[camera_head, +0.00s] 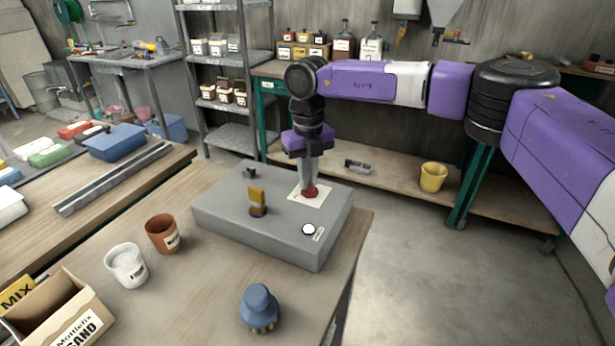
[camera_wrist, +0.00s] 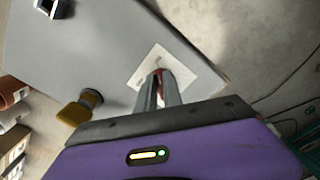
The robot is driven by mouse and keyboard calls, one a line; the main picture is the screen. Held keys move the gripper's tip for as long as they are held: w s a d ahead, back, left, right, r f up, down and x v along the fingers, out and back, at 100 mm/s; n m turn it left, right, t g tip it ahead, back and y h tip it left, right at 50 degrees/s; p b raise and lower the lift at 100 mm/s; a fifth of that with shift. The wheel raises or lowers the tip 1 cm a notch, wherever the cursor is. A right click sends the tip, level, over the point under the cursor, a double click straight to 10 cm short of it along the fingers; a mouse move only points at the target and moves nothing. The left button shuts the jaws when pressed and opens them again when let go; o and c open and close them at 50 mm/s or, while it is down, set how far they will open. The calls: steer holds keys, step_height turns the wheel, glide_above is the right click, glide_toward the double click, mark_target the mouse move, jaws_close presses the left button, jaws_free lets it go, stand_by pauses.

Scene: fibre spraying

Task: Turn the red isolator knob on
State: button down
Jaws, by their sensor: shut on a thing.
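The red isolator knob (camera_head: 311,191) sits on a pale square plate (camera_head: 297,194) on top of a grey box (camera_head: 229,216) on the workbench. My gripper (camera_head: 309,186) points down from above and is shut on the red knob. In the wrist view the knob (camera_wrist: 161,73) shows as a little red between the fingertips of my gripper (camera_wrist: 159,82), and the fingers hide most of it. I cannot tell which way the knob is turned.
The box also carries a yellow handle (camera_head: 257,196), a white round button (camera_head: 308,229) and a small dark switch (camera_head: 250,172). A terracotta cup (camera_head: 162,234), a white cup (camera_head: 126,265) and a blue knobbed object (camera_head: 259,306) stand on the workbench nearby.

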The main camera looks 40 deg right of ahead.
stand_by(0.5)
steer(key=c, duration=1.5)
jaws_free()
steer(key=shift+r, duration=0.1)
step_height(320, 180, up, 8)
steer(key=shift+f+b, duration=0.15)
steer(key=shift+b, duration=0.2)
